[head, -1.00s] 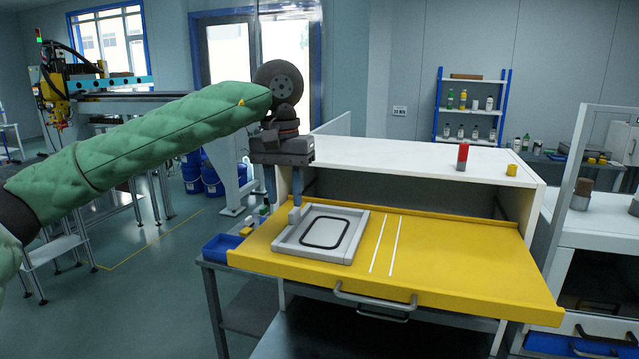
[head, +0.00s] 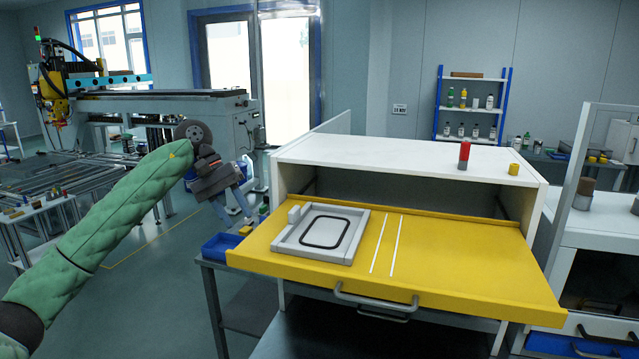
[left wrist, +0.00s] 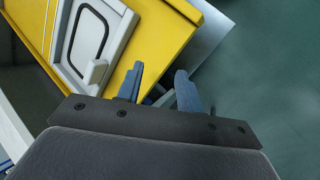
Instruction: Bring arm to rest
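My left arm in its green sleeve reaches in from the left of the head view. Its gripper (head: 240,217) hangs tilted in the air left of the yellow work surface, clear of it. In the left wrist view its two blue-grey fingers (left wrist: 158,83) stand apart with nothing between them. A light grey panel fixture (head: 345,257) with a black rounded ring (head: 326,233) lies on the yellow surface (head: 450,270). My right gripper is not in view.
A blue bin (head: 220,246) sits at the bench's left end, below the gripper. A white shelf top (head: 400,153) behind carries a red-and-grey cylinder (head: 464,155) and a yellow cylinder (head: 514,169). Open floor (head: 150,310) lies left of the bench.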

